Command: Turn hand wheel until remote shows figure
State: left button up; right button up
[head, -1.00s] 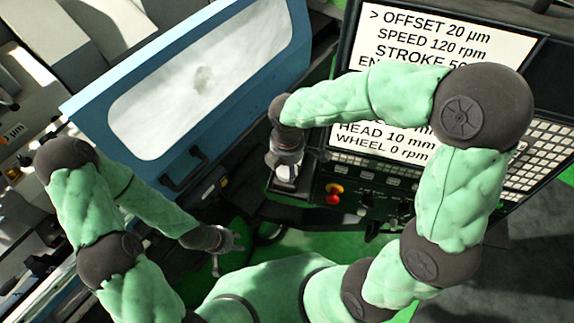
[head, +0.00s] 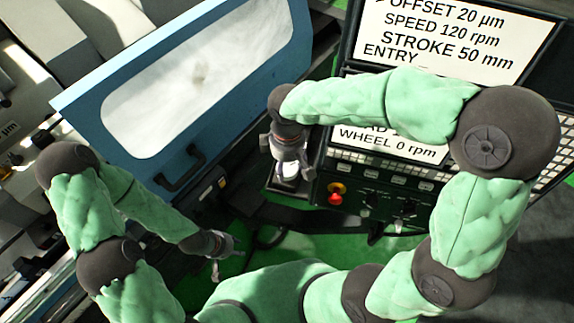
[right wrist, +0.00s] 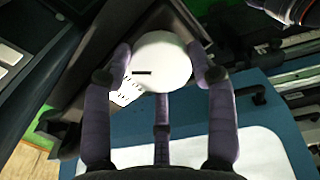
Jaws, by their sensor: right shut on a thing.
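My right gripper (right wrist: 160,78) has its fingers around a white round wheel (right wrist: 161,60) with a dark line mark on its face, and is shut on it. In the head view, the right gripper (head: 288,160) points down at a white part of this wheel (head: 288,171), left of the control panel; the fingers hide much of it. A small white label with dark print (right wrist: 130,92) shows partly beneath the wheel, too hidden to read. My left gripper (head: 223,247) is open and empty, low in front of the machine.
A red button (head: 335,196) is right of the wheel. A blue door with a window (head: 195,80) stands left.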

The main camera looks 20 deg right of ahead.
aim_at(288, 167)
jog(key=m, duration=0.1)
jog(key=m+b, duration=0.1)
jog(key=m, duration=0.2)
jog(key=shift+s+f+m+b, duration=0.15)
jog(key=shift+f+m+b, duration=0.1)
jog(key=shift+m+b, duration=0.7)
jog(key=shift+m, duration=1.25)
jog(key=shift+s, duration=0.1)
jog(key=o, duration=1.1)
jog(key=shift+r, duration=0.1)
jog(key=shift+o, duration=0.2)
jog(key=shift+r, duration=0.1)
jog(key=shift+w+r, duration=0.2)
jog(key=shift+r, duration=0.25)
notch_tip(288, 167, up, 11)
